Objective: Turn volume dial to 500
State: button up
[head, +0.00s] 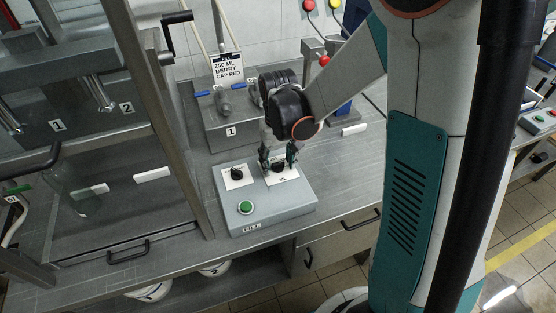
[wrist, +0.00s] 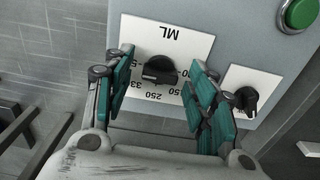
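The volume dial (wrist: 158,68) is a black knob on a white plate marked ML, on the grey FILL control box (head: 272,214). In the wrist view my gripper (wrist: 161,72) has its two teal-padded fingers apart, one on each side of the dial, with gaps to the knob. In the head view my gripper (head: 278,158) points down over the right-hand plate and partly hides the dial. Printed numbers such as 250 and 33 show around the knob; others are covered by the fingers. I cannot tell which number the dial points at.
A second black knob (head: 237,173) and a green button (head: 245,208) are on the same box. A card (head: 227,68) reads "250 ML BERRY CAP RED". Behind the box stands a grey station (head: 231,132) marked 1. A metal-framed cabinet post (head: 175,130) rises at left.

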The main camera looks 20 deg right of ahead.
aim_at(278, 163)
notch_tip(278, 163, up, 12)
dwell(0.7)
dwell(0.4)
jog(key=s+r+t, duration=0.2)
jog(key=s+t, duration=0.1)
jog(key=s, duration=0.4)
jog(key=s+r+t, duration=0.3)
jog(key=s+t, duration=0.1)
jog(key=s, duration=0.4)
jog(key=shift+r, duration=0.3)
dwell(1.3)
